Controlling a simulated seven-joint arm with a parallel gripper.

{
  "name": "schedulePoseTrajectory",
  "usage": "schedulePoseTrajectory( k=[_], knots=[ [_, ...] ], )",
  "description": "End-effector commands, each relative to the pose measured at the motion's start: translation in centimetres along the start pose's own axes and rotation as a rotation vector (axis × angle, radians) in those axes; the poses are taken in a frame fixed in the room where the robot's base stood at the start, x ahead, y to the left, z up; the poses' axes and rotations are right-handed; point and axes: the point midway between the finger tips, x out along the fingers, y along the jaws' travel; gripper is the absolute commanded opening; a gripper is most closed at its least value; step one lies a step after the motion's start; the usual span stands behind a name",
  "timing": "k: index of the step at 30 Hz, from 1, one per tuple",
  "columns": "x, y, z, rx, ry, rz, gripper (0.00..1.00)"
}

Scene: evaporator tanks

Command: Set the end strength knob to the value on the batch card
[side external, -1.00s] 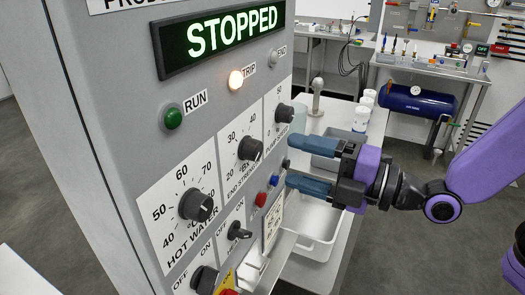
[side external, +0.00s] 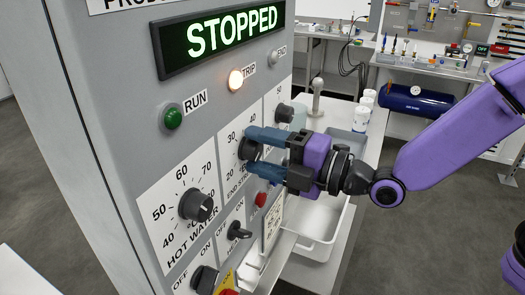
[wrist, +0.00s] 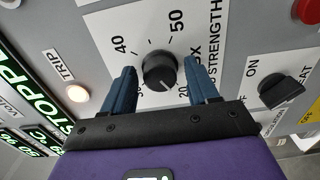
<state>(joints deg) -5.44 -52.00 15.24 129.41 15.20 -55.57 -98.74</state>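The end strength knob (side external: 248,149) is a round black knob on the grey panel's white scale plate. In the wrist view the knob (wrist: 159,71) sits between the fingers, with a gap on each side. Its pale mark points toward the gripper side of the dial, between the 20 and the partly hidden 30. My gripper (side external: 250,151) is open, its blue fingers above and below the knob in the side view and close to the panel.
The hot water knob (side external: 196,206) is left of my gripper, and another knob (side external: 284,113) is to its right. A red button (side external: 261,199) and a black switch (side external: 239,231) lie below. The display (side external: 228,36) reads STOPPED and the TRIP lamp (side external: 235,80) is lit. A white tray (side external: 322,250) is behind.

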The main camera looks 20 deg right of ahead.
Motion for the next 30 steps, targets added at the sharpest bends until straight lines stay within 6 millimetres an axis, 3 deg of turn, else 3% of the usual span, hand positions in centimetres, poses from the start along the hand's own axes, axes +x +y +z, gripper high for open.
schedulePoseTrajectory(
  k=[1, 3, 4, 17, 30],
  knots=[
    [-0.01, 0.0, -0.01, 0.0, 0.0, 0.0, 0.4],
    [-0.02, 0.0, -0.02, 0.0, 0.0, 0.0, 0.18],
    [-0.02, 0.0, -0.01, 0.0, 0.0, 0.0, 0.14],
    [-0.02, 0.02, -0.11, 0.077, 0.002, 0.001, 0.14],
    [-0.01, 0.0, -0.12, 0.441, 0.003, 0.0, 0.14]
  ],
)
